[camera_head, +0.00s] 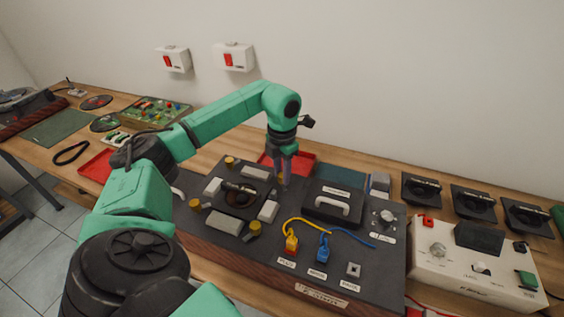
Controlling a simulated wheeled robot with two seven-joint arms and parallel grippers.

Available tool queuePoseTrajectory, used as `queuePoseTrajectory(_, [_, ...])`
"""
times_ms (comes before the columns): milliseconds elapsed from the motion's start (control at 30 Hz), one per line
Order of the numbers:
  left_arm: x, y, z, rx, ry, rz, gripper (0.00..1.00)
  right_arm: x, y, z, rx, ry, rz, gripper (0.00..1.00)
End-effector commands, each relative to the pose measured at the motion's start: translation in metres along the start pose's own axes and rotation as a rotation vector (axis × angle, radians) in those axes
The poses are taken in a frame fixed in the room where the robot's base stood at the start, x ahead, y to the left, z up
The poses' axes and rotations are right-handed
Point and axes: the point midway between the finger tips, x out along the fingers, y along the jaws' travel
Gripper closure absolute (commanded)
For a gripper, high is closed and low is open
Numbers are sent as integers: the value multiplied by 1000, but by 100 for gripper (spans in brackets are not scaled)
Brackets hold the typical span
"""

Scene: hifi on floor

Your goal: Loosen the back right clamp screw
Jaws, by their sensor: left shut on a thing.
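A dark test fixture (225,239) lies on the wooden bench. On its left part a speaker driver (238,196) sits among several grey pads. Yellow clamp screws show at its back left (229,161), front left (194,204) and front right (255,227). My left gripper (284,180) points down at the back right corner of this group. It is shut on the back right clamp screw, which its fingers hide. My right gripper is not in view.
Right of the gripper is a black lid with a grey handle (333,206). Yellow (291,243) and blue (324,249) plugs with cables are in front. A red tray (305,160) lies behind. Three speaker drivers and a white tester (450,272) stand right.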

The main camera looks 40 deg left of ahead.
Motion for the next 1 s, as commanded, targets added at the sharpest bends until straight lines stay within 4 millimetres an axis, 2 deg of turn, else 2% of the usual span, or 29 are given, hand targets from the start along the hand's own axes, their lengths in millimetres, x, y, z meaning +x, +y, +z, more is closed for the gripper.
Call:
queuePoseTrajectory(500, [-2, 1, 1, -418, -6, 0, 100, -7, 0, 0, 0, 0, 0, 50])
queuePoseTrajectory(1000, [-2, 1, 2, -542, -7, -1, 100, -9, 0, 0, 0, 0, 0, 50])
